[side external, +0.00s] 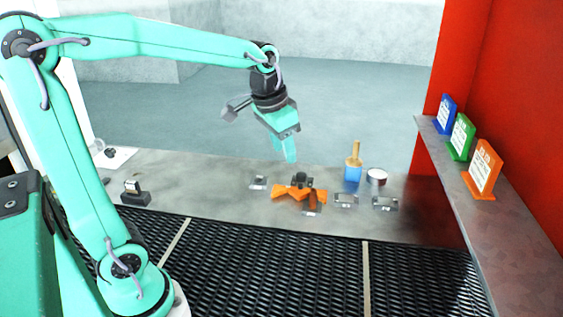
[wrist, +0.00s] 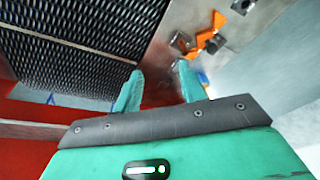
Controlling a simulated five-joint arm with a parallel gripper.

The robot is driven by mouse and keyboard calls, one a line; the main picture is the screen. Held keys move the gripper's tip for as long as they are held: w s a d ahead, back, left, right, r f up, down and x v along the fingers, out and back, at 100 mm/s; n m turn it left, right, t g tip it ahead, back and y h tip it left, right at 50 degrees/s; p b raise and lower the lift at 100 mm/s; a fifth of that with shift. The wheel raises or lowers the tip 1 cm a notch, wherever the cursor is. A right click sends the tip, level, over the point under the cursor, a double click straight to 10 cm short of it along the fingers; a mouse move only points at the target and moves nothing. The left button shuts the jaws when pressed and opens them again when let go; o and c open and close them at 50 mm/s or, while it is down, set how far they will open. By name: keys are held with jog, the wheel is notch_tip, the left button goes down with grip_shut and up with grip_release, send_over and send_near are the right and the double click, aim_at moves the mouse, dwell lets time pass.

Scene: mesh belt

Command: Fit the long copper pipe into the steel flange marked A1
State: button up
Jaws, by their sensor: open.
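A short copper-brown piece (side external: 312,201), perhaps the copper pipe, shows at the right of an orange holder (side external: 285,192) with a dark middle on the grey ledge. Small grey metal pieces with labels lie nearby: one to the left (side external: 258,183) and two to the right, (side external: 345,200) and (side external: 384,203). I cannot read any label, so I cannot tell which is flange A1. My gripper (side external: 290,155) hangs above and behind the holder, apart from it. In the wrist view my gripper (wrist: 160,84) is open with nothing between its fingers; orange parts (wrist: 208,38) show beyond them.
A blue pot with a wooden handle (side external: 353,170) and a round tin (side external: 376,177) stand at the ledge's back right. A black block (side external: 135,194) sits at left. The mesh belt (side external: 280,270) in front is clear. Blue, green and orange signs (side external: 483,170) stand on the right shelf.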

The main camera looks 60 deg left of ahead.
jog(key=s+d+f+n+t, duration=0.1)
jog(key=s+d+t, duration=0.1)
jog(key=s, duration=1.2)
jog(key=shift+d+f+t, duration=0.25)
jog(key=shift+d+t, duration=0.05)
jog(key=shift+d, duration=0.35)
